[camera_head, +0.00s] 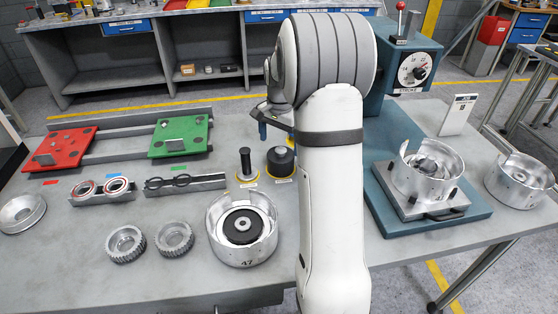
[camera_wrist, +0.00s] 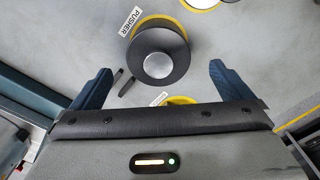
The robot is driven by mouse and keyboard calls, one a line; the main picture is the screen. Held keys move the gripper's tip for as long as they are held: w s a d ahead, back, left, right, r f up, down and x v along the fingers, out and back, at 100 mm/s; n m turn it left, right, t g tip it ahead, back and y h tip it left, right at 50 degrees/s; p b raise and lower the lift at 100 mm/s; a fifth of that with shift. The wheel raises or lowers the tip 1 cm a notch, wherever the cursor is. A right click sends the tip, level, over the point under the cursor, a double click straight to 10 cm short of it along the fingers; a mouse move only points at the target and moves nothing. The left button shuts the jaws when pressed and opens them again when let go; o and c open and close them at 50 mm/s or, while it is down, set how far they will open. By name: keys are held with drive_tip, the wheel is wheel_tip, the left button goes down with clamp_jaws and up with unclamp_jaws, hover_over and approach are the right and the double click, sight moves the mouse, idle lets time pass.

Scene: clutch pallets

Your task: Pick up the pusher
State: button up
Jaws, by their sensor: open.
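The pusher (camera_wrist: 148,40) is a round black piece with a smaller silver-grey top, seen from above in the wrist view. It stands on a yellow-ringed spot beside a "PUSHER" label. In the head view the wide black knobbed piece (camera_head: 281,162) appears to be the same pusher, upright on the table. My gripper (camera_wrist: 160,84) is open and empty, its blue fingers wide apart. The pusher appears ahead of the fingertips, between their lines and not touched. In the head view my gripper (camera_head: 276,122) is partly hidden by my arm, behind and above the pusher.
A slimmer black-handled tool (camera_head: 245,165) stands close left of the pusher. A silver housing (camera_head: 242,250) is in front; two gear rings (camera_head: 126,244) lie to its left. A blue press (camera_head: 405,70) with a metal housing stands right. Red (camera_head: 62,149) and green (camera_head: 180,136) pallets lie left.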

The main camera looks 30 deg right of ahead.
sight(280, 150)
wheel_tip(280, 150, down, 6)
drive_tip(key=shift+d+f+p, duration=0.1)
drive_tip(key=shift+p, duration=0.2)
drive_tip(key=shift+c, duration=0.2)
drive_tip(key=c, duration=1.2)
